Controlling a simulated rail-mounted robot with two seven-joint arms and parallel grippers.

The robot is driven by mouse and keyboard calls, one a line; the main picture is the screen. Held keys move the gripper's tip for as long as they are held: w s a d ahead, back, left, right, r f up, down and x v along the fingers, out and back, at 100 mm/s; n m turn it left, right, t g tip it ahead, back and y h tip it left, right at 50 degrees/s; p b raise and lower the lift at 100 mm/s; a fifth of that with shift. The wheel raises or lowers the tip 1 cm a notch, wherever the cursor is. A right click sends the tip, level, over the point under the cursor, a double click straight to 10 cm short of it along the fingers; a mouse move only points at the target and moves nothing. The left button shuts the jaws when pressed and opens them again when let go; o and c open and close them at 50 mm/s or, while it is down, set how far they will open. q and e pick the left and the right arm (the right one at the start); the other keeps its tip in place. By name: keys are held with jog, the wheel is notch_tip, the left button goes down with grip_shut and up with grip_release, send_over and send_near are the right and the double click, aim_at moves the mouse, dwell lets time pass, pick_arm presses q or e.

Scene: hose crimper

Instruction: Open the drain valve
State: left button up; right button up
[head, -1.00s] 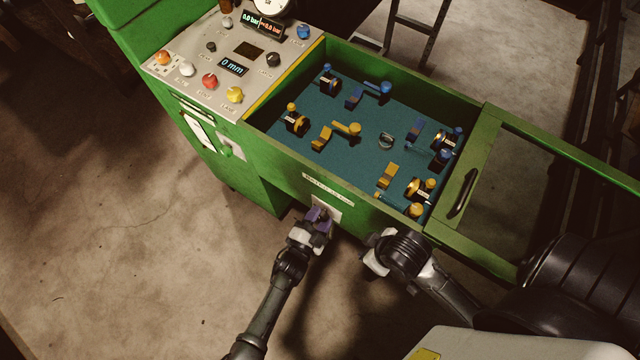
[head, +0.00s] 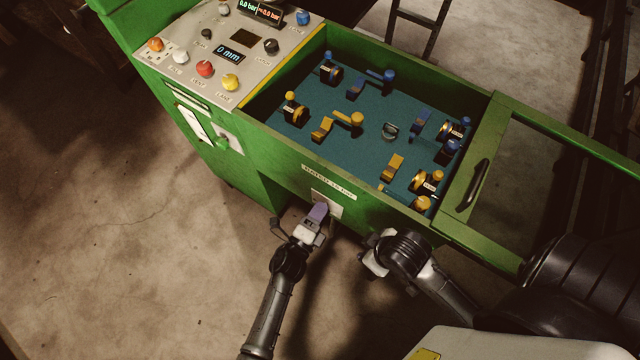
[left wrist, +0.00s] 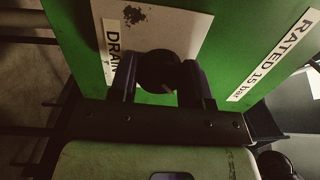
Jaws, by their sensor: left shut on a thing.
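The drain valve is a round black knob (left wrist: 158,70) on a pale plate labelled "DRAIN" (left wrist: 185,28) in the left wrist view. The plate also shows in the head view (head: 331,202), low on the green front wall. My left gripper (head: 318,211) is at this plate, with its purple fingers pointing at the wall. In the left wrist view its two dark fingers lie on either side of the knob, shut on it. In the head view the gripper hides the knob. My right gripper (head: 374,263) is apart from the wall, to the right; its fingers are not clear.
The green machine has an open bed (head: 360,135) with several blue and yellow fittings. A control panel (head: 235,50) with coloured knobs is at upper left. A framed lid with a black handle (head: 472,185) is at right. The floor at left is clear.

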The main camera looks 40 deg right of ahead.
pick_arm(q)
jog(key=m+b, duration=0.3)
jog(key=m, duration=0.3)
jog(key=shift+f+m+g, duration=0.1)
jog(key=shift+m+g, duration=0.2)
jog(key=shift+m+h+b, duration=0.3)
jog(key=shift+m+b, duration=0.55)
jog(key=shift+m, duration=0.65)
jog(key=o, duration=0.9)
